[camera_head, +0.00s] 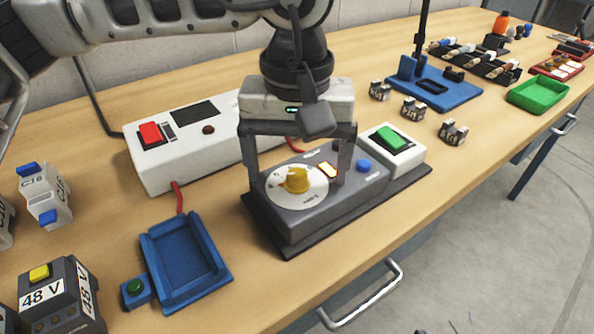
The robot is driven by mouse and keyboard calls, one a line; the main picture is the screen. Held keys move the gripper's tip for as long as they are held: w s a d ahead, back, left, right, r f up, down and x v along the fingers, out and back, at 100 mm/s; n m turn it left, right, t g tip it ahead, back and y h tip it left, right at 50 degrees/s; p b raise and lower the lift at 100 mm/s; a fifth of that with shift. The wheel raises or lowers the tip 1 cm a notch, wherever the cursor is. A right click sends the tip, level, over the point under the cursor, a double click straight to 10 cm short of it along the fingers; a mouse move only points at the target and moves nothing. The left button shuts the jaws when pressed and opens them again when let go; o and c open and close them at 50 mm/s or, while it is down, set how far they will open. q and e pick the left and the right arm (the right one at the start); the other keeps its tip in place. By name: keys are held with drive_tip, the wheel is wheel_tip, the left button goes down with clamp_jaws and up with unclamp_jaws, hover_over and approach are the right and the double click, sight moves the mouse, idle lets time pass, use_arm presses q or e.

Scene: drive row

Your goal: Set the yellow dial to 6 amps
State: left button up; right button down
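The yellow dial (296,180) sits on a round white scale plate (283,201) on top of a grey control box (336,207). The scale figures are too small to read, so I cannot tell its setting. My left gripper (299,183) comes down from above, with its two fingers apart. The fingers do not appear to touch the dial. My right gripper is not in view.
A white power unit (180,165) with a red switch stands behind. A blue tray (222,277) and a 48 V battery (62,299) are at front left.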

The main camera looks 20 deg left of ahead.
sight(297, 174)
use_arm(q)
drive_tip(key=c, duration=1.6)
drive_tip(key=shift+o, duration=0.2)
drive_tip(key=shift+f+m+b, duration=0.1)
drive_tip(key=shift+m+b, duration=0.25)
drive_tip(key=shift+m, duration=0.65)
drive_tip(key=m+b, duration=0.1)
drive_tip(key=m, duration=0.4)
drive_tip(key=o, duration=0.5)
drive_tip(key=shift+m, duration=0.4)
drive_tip(key=o, duration=1.2)
drive_tip(key=shift+o, duration=0.2)
drive_tip(key=shift+r+p, duration=2.05)
drive_tip(key=shift+r, duration=1.6)
